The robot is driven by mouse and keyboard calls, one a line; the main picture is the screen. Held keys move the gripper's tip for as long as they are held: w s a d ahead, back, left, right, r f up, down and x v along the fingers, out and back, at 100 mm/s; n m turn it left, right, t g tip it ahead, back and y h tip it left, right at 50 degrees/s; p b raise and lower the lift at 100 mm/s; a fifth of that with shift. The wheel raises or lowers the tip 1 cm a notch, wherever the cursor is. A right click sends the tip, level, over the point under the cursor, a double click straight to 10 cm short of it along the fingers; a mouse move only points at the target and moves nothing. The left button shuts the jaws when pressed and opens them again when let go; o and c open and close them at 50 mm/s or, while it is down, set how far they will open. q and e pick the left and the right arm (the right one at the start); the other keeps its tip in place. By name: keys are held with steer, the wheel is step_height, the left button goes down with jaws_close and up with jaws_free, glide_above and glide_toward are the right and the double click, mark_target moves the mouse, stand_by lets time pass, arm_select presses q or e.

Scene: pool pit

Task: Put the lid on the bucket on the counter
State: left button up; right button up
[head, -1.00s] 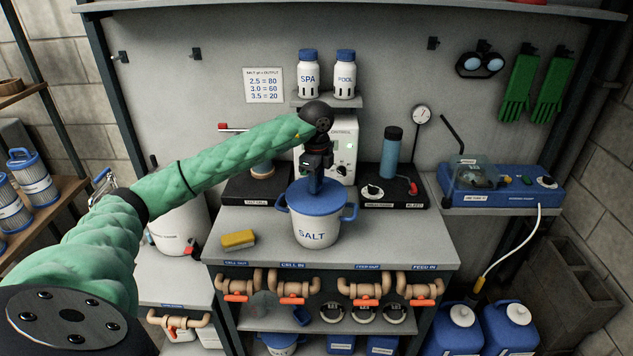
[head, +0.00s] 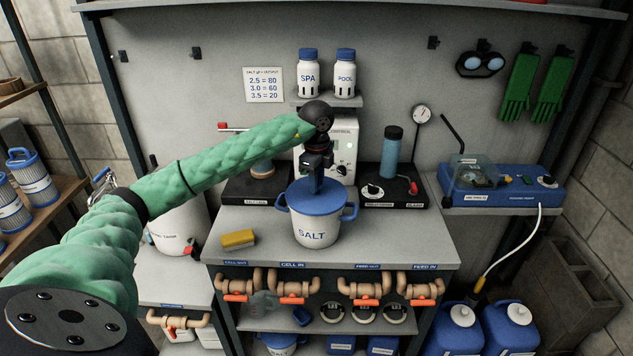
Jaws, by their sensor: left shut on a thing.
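The white bucket (head: 314,232) marked SALT stands upright on the grey counter (head: 400,244), with blue handles at its sides. The blue lid (head: 302,199) lies level over the bucket's top and looks seated on the rim; a small gap cannot be ruled out from this angle. My left gripper (head: 317,186) points straight down above the lid's middle and is shut on the lid, at its centre; the grip itself is partly hidden. My right gripper is not in view.
A yellow sponge (head: 238,239) lies left of the bucket. Behind are a white control box (head: 343,150), a dark stand with a blue bottle (head: 391,150), and another dark unit at left (head: 240,187). The counter right of the bucket is clear.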

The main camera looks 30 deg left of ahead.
arm_select(q)
steer(key=o, duration=1.5)
steer(key=shift+r, duration=0.1)
steer(key=shift+r+p, duration=1.45)
steer(key=shift+r, duration=2)
jaws_close()
